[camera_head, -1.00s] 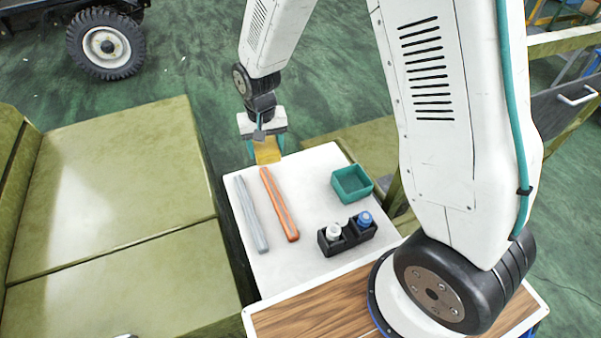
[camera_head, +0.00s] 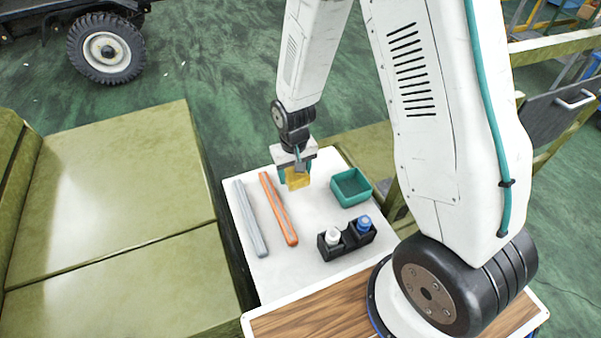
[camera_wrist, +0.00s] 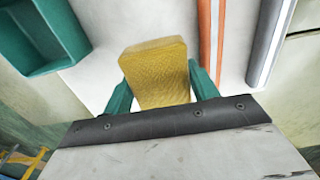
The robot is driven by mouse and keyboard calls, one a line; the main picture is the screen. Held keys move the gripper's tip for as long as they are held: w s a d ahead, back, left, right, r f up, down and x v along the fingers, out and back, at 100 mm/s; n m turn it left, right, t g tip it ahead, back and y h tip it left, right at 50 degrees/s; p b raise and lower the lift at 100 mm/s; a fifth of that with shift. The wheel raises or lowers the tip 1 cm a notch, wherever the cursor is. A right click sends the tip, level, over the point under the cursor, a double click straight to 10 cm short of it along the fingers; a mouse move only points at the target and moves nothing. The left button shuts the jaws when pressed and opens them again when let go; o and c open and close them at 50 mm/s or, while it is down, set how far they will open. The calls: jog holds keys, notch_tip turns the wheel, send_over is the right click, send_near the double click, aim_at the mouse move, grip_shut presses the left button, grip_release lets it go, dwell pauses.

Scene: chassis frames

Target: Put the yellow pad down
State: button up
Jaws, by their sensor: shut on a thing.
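The yellow pad (camera_head: 297,179) is a small yellow block with a rough surface. My gripper (camera_head: 295,172) is shut on it, above the far part of the white tabletop (camera_head: 290,262). In the wrist view the pad (camera_wrist: 157,72) sits between the two green fingers and sticks out past them. I cannot tell from these views whether the pad's lower edge touches the tabletop.
An orange bar (camera_head: 279,208) and a grey bar (camera_head: 250,218) lie left of the pad. A green open box (camera_head: 351,188) stands to its right. A black holder (camera_head: 347,240) with a white-capped and a blue-capped bottle stands nearer. Bare tabletop lies between the orange bar and box.

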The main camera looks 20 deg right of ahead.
jog(key=shift+w+d+f, duration=0.1)
jog(key=shift+w+d, duration=0.65)
jog(key=shift+d, duration=0.2)
jog(key=f, duration=0.2)
jog(key=shift+w+d+f, duration=0.3)
jog(key=shift+d+f, duration=0.05)
jog(key=shift+f, duration=0.45)
jog(key=shift+f, duration=0.1)
jog(key=o, duration=1.3)
